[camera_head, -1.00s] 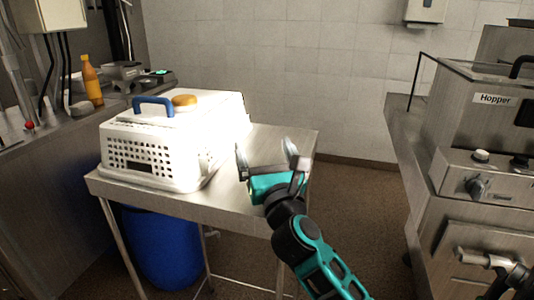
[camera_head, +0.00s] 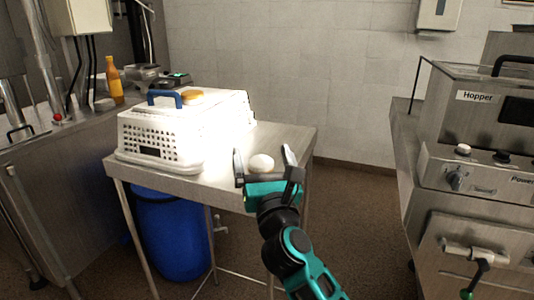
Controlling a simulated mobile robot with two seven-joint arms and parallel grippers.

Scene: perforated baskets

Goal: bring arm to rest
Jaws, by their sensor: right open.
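My right gripper (camera_head: 263,153) reaches up from the bottom of the head view, over the front right part of a steel table (camera_head: 222,188). Its two fingers are spread wide apart. A small white rounded object (camera_head: 262,163) shows between the fingers, apart from both of them. I cannot tell whether it lies on the table behind the gripper. My left gripper is out of view.
A white perforated basket (camera_head: 160,142) with a blue handle (camera_head: 164,97) stands on the table's left part. A yellow-orange round item (camera_head: 192,97) sits on top. A blue barrel (camera_head: 175,235) stands below. A hopper machine (camera_head: 480,112) is at right.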

